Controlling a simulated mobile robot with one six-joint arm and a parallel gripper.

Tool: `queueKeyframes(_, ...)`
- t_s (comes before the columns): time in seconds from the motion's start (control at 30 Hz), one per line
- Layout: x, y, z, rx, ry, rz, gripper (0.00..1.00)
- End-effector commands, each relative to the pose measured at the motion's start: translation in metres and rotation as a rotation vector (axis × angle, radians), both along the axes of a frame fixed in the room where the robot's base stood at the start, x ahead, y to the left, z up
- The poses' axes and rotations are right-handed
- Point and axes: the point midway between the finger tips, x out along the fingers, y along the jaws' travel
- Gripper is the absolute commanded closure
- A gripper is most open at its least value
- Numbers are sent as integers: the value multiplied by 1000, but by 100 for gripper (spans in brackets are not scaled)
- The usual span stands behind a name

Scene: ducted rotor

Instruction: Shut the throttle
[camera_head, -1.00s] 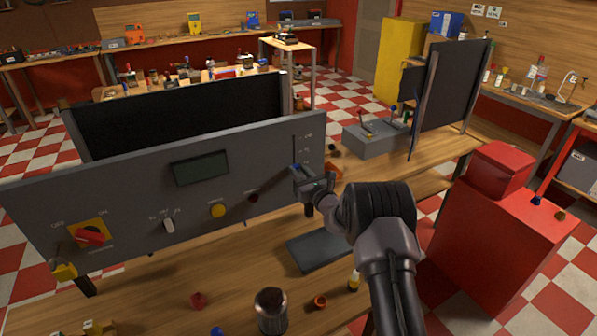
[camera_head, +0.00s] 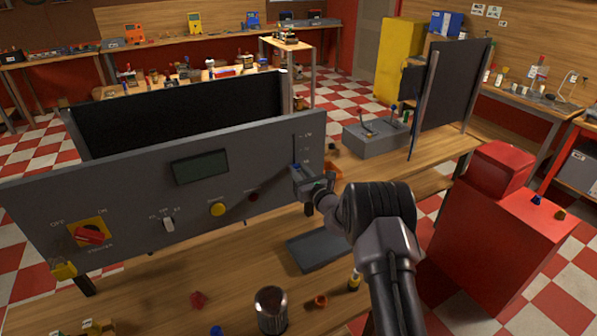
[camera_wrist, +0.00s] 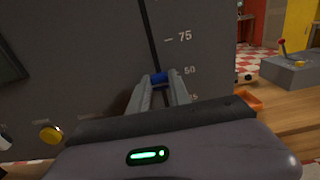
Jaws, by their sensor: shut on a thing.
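The throttle is a vertical slider at the right end of the grey control panel (camera_head: 130,190). In the head view my gripper (camera_head: 299,172) is against the panel's right end, and the fingers mostly hide the knob. The lower part of the slot is hidden behind my gripper.
The panel also carries a red switch (camera_head: 88,236), a white selector (camera_head: 168,224), a yellow button (camera_head: 218,209) and a display (camera_head: 200,167). A metal cylinder (camera_head: 271,310) and small loose parts lie on the bench in front. A red cabinet (camera_head: 500,235) stands at right.

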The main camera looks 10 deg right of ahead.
Motion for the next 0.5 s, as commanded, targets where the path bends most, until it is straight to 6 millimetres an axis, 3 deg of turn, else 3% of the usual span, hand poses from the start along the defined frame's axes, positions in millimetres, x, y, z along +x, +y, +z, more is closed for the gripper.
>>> queueKeyframes(0.3,-1,0,-84,0,7,0,100)
queueKeyframes(0.4,-1,0,-102,-1,6,0,100)
queueKeyframes(0.5,-1,0,-105,-1,6,0,100)
